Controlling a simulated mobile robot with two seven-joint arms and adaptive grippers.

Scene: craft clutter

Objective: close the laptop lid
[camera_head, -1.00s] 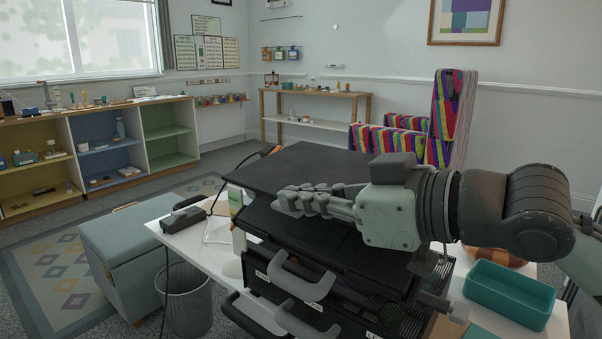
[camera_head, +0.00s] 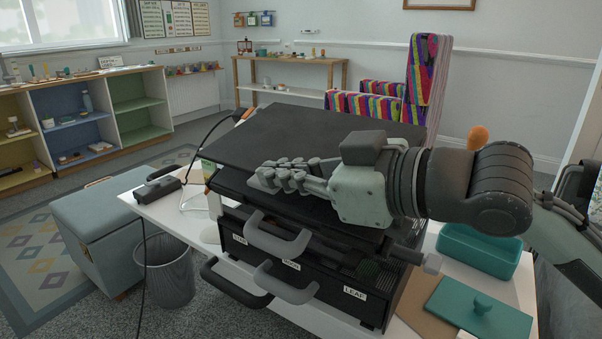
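The laptop is dark and stands on a black drawer unit (camera_head: 350,278) on a white table. Its lid (camera_head: 300,128) is a broad dark panel over the base (camera_head: 318,212), with a gap showing at the near left side. The exact lid angle is hard to tell. My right gripper (camera_head: 262,180) comes in from the right, its fingers pointing left at the near edge of the lid. The fingers lie close together with nothing visible between them. They cover part of the lid edge, and I cannot tell whether they touch it. My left gripper is not in view.
Grey handles (camera_head: 281,238) stick out from the drawer unit's front. A teal tray (camera_head: 480,252) and a teal lid (camera_head: 470,308) lie to the right. A black device (camera_head: 158,187) with a cable sits at the table's left end. A wire bin (camera_head: 165,275) stands below.

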